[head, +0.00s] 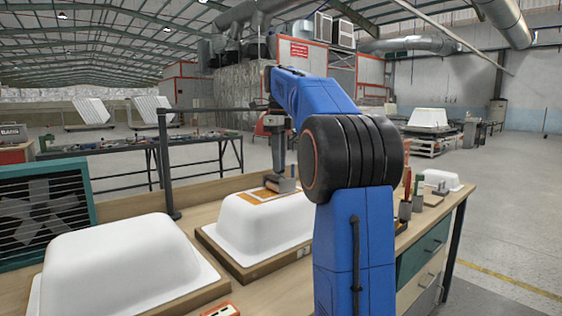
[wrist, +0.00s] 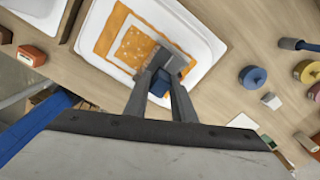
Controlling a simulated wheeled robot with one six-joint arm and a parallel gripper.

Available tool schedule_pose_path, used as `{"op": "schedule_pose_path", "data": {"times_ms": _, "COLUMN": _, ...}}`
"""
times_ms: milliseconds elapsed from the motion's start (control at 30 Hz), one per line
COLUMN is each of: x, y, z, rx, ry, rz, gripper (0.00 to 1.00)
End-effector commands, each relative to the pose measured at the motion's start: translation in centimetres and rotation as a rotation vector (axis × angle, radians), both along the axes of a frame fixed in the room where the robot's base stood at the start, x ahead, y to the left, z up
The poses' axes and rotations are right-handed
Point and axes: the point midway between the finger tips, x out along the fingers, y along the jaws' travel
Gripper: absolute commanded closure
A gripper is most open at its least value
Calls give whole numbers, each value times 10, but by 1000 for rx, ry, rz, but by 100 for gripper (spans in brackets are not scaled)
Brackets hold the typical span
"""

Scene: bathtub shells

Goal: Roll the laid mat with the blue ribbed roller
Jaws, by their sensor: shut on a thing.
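My gripper (wrist: 158,76) is shut on the roller (wrist: 174,61), with a bit of blue between the fingers and a grey head beyond them. The head lies over the right part of the laid mat (wrist: 126,33), a pale sheet with orange patches, on an orange area of the white tub shell (wrist: 195,38). In the head view the roller (head: 281,185) is at the top of the shell (head: 250,228), on or just above the mat (head: 258,195). Ribs cannot be made out. Fingers and roller hide part of the mat.
A second white shell (head: 110,262) stands at left on the bench. A blue-lidded tin (wrist: 252,78), a yellow one (wrist: 307,71) and a dark, blue-handled tool (wrist: 290,43) lie to the right in the wrist view. A red box (wrist: 32,55) is at left.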

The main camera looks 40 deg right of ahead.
Motion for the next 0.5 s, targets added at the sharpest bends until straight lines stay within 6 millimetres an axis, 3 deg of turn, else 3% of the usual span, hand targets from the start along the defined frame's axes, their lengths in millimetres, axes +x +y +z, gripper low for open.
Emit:
{"op": "schedule_pose_path", "data": {"times_ms": 233, "x": -1, "y": 20, "z": -1, "rx": 4, "ry": 3, "rz": 3, "gripper": 95}}
{"op": "schedule_pose_path", "data": {"times_ms": 500, "x": -1, "y": 28, "z": -1, "rx": 4, "ry": 2, "rz": 3, "gripper": 95}}
